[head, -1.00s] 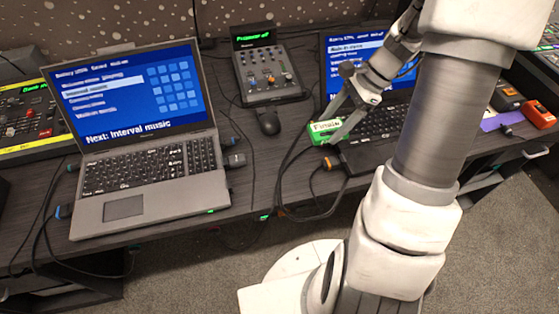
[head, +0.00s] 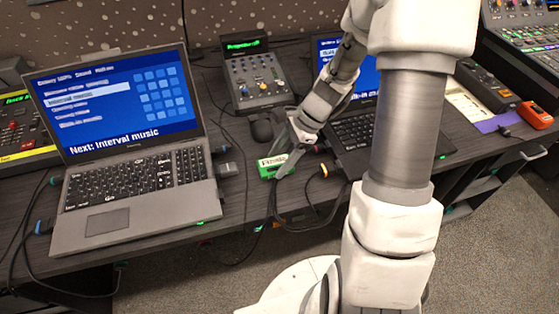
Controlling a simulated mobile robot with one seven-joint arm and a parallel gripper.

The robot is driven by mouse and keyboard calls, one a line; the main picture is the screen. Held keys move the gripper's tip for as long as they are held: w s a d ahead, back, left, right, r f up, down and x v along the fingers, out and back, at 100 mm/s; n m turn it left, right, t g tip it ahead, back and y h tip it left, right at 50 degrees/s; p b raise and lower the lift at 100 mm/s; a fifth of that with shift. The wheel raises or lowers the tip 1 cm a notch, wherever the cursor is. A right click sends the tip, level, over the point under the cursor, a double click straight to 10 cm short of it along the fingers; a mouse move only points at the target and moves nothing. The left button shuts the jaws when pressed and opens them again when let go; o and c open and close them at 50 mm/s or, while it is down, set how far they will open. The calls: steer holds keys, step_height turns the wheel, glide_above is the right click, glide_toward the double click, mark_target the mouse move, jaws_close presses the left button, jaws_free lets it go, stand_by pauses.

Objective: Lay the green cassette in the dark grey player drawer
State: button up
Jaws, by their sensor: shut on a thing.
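The green cassette (head: 272,166), with a white label, shows in the head view near the middle of the desk, just left of the right laptop. My gripper (head: 279,160) is shut on it, with its fingers at the cassette's right part. The cassette is above or at the desk surface; I cannot tell the exact height. The dark grey player drawer cannot be made out with certainty in this view.
A laptop (head: 130,165) stands open at the left; another laptop (head: 352,135) is partly behind my arm. A small mixer (head: 258,82) and a dark mouse (head: 263,128) are behind the cassette. Cables (head: 277,210) hang over the front edge. An orange box (head: 535,115) lies right.

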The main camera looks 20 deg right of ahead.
steer(key=shift+f, duration=0.2)
steer(key=o, duration=1.5)
steer(key=shift+r, duration=0.1)
